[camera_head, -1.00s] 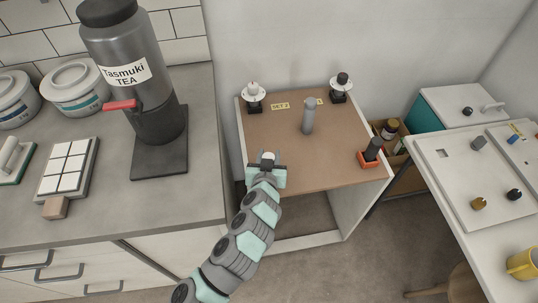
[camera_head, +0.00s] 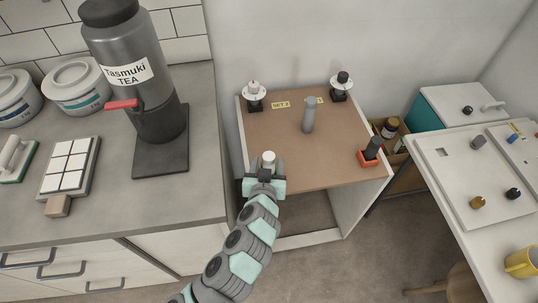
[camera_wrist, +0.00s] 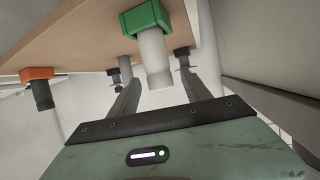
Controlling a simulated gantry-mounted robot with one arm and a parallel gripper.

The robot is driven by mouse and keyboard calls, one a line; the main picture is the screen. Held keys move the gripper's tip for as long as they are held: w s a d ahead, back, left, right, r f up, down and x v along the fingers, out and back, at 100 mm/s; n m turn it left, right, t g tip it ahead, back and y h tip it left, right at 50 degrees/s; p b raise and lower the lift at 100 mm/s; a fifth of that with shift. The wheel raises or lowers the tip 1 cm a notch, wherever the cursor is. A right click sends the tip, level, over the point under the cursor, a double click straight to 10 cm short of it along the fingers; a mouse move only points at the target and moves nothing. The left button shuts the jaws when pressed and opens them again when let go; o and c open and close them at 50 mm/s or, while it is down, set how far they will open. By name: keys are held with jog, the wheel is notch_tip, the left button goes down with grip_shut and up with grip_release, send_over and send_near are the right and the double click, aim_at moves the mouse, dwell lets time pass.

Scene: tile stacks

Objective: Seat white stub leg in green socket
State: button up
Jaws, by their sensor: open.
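The white stub leg (camera_wrist: 156,60) stands in the green socket (camera_wrist: 148,18) in the wrist view, which shows the board upside down. How deep it sits cannot be told. In the head view the white leg's top (camera_head: 268,157) shows at the front edge of the brown board, and the green socket is hidden behind my gripper. My gripper (camera_head: 266,172) is open just in front of the leg. In the wrist view its two fingers (camera_wrist: 164,95) are spread apart on either side of the leg's free end, with gaps showing.
On the brown board (camera_head: 280,140), a grey leg (camera_head: 308,115) stands mid-board, a dark leg (camera_head: 373,147) in an orange socket (camera_head: 369,159) at right. Two black-based pieces with white discs (camera_head: 253,96) (camera_head: 341,88) stand at the back. A counter (camera_head: 200,180) borders the left.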

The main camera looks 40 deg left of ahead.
jog(key=p+v, duration=0.2)
jog(key=v, duration=0.4)
jog(key=shift+s+d, duration=0.15)
jog(key=shift+d, duration=0.05)
jog(key=shift+r, duration=0.15)
